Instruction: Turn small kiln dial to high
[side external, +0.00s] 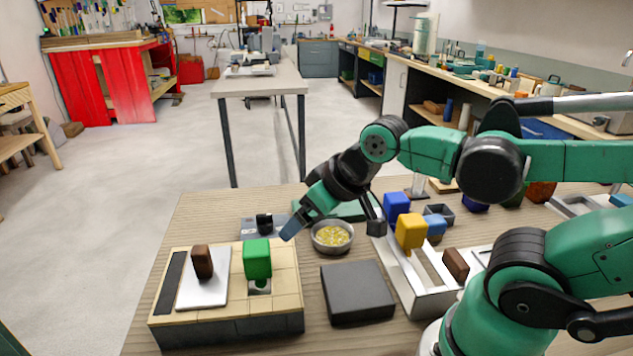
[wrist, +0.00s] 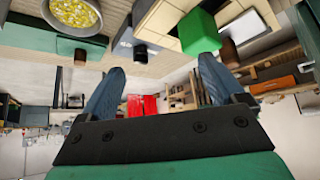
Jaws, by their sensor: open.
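A small grey box (side external: 262,226) with a black knob (side external: 264,221) stands behind the tan tiled block; this may be the small kiln and its dial. The black knob also shows in the wrist view (wrist: 140,52). No dial marks are legible. The tan tiled block (side external: 284,277) carries a green block (side external: 257,258) and a brown knob-like piece (side external: 202,262) on a white plate. My gripper (side external: 288,234) is open and empty, tilted down-left, just right of the black knob in the picture and apart from it. Its two blue fingers show spread in the wrist view (wrist: 160,70).
A bowl of yellow pieces (side external: 332,236) stands right of my gripper. A dark grey slab (side external: 356,292) lies in front of it. A white tray (side external: 424,297) with coloured blocks stands further right. The table's left edge is near the tan block.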

